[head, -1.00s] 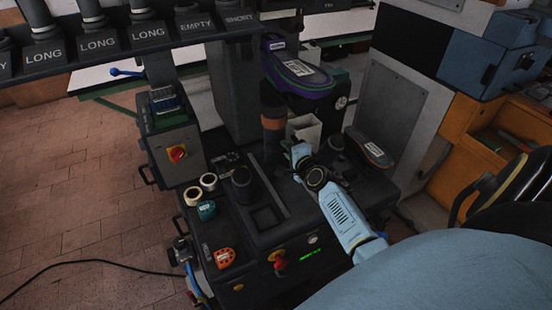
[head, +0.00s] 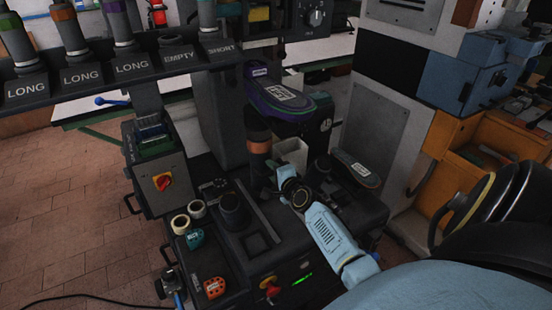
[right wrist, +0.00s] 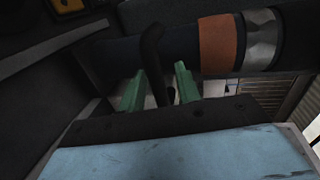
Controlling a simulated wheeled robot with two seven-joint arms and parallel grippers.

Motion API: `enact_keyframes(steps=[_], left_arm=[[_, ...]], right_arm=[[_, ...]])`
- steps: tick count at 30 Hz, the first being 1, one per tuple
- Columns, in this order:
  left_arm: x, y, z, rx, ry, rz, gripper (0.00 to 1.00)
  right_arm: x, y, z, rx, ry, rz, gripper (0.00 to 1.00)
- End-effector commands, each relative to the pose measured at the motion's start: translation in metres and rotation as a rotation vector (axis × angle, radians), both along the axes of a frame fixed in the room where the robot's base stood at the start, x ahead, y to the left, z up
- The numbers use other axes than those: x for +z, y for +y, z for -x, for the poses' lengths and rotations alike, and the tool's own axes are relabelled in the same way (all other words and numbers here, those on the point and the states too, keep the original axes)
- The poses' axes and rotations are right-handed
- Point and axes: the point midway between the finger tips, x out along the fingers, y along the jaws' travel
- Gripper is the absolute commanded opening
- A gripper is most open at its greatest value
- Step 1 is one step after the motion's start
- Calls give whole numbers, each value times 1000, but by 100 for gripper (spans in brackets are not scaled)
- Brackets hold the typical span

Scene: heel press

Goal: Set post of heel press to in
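The heel press's post (head: 259,148) is a dark upright column with an orange band. A purple-rimmed shoe form (head: 281,98) sits on top of it. My right gripper reaches in beside the post; its fingertips are hidden in the head view. In the right wrist view its two green fingers (right wrist: 160,90) stand apart, with a dark bent lever (right wrist: 153,58) between them. I see gaps at the lever's sides, so the gripper looks open. The post's orange band also shows close behind (right wrist: 217,42). My left gripper is not in view.
A second shoe form (head: 356,169) stands to the right on the machine. A control box with a red knob (head: 162,182) stands at the left. Rings (head: 181,224) and teal (head: 194,239) and orange (head: 214,287) pieces lie at the front left. A labelled rack (head: 130,68) hangs above.

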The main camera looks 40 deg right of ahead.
Motion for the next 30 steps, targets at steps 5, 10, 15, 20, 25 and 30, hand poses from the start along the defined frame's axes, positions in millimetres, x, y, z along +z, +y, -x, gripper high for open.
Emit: enact_keyframes(steps=[5, 10, 15, 20, 25, 30], left_arm=[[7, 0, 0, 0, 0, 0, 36], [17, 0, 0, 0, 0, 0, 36], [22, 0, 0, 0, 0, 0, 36], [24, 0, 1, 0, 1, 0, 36], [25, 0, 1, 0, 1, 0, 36], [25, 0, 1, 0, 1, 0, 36]], right_arm=[[4, 5, 18, 0, 3, -2, 33], [12, 13, 52, 0, 2, -1, 33], [19, 22, 87, 0, 2, 0, 33], [25, 27, 111, 0, 0, 1, 33], [28, 31, 124, 0, -1, -1, 33], [29, 31, 126, 0, -2, 0, 33]])
